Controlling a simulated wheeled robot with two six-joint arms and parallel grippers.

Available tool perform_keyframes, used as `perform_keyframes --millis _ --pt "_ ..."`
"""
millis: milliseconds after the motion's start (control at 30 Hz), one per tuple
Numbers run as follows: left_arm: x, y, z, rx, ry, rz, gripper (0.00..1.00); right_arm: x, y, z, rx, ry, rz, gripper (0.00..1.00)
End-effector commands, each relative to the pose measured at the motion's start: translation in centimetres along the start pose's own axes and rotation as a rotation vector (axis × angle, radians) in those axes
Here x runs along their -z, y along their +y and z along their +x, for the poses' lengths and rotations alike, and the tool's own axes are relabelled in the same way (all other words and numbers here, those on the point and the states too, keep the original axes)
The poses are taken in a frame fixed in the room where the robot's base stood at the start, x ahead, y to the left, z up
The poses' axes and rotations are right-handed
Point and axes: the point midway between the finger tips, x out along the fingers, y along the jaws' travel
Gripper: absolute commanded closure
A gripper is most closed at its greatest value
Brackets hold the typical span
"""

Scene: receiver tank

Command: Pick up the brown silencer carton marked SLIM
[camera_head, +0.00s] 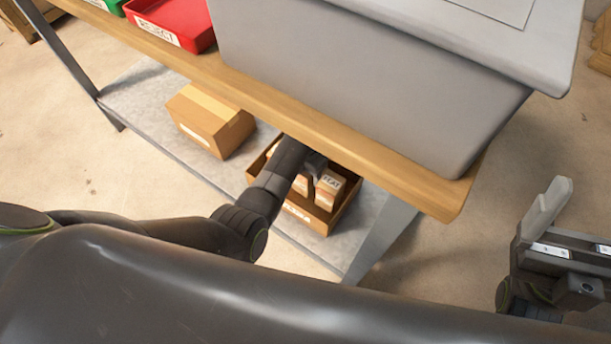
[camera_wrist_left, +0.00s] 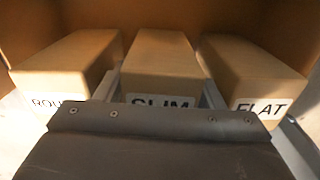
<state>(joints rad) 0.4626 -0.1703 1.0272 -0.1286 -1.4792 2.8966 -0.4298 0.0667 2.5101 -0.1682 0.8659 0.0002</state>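The brown carton marked SLIM (camera_wrist_left: 160,60) stands in the middle of a row of three cartons in the left wrist view. My left gripper (camera_wrist_left: 162,90) has a pale finger on each side of it. Whether the fingers press on its sides I cannot tell. The gripper body covers the lower part of its label. The carton marked ROU… (camera_wrist_left: 65,68) is on its left and the one marked FLAT (camera_wrist_left: 258,75) on its right. In the head view my left arm reaches into the box, over the cartons. My right gripper (camera_head: 545,215) is at the right edge, away from the cartons.
The cartons stand in an open brown box (camera_head: 322,222) on a grey lower shelf (camera_head: 140,95). A closed carton (camera_head: 210,122) is left of it. The wooden tabletop (camera_head: 370,160) overhangs the box, carrying a grey tank (camera_head: 370,80) and a red REJECT tray (camera_head: 175,18).

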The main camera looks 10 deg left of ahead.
Motion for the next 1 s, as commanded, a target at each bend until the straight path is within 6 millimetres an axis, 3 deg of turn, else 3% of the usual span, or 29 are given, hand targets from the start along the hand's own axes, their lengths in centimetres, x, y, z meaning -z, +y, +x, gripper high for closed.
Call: perform_keyframes --millis 33,233,667,1000 --pt "0.0 0.0 0.0 0.000 0.000 0.000 0.45 0.0 0.0 0.0 0.000 0.000 0.000 0.13" --pt "0.0 0.0 0.0 0.000 0.000 0.000 0.71 0.0 0.0 0.0 0.000 -0.001 0.000 0.13" --pt "0.0 0.0 -0.3 0.000 -0.001 0.000 0.72 -0.4 0.1 0.1 -0.003 -0.023 0.003 0.13" --pt "0.0 0.0 -1.4 0.000 -0.001 0.001 0.72 -4.4 0.7 -0.5 -0.028 -0.262 0.029 0.13"
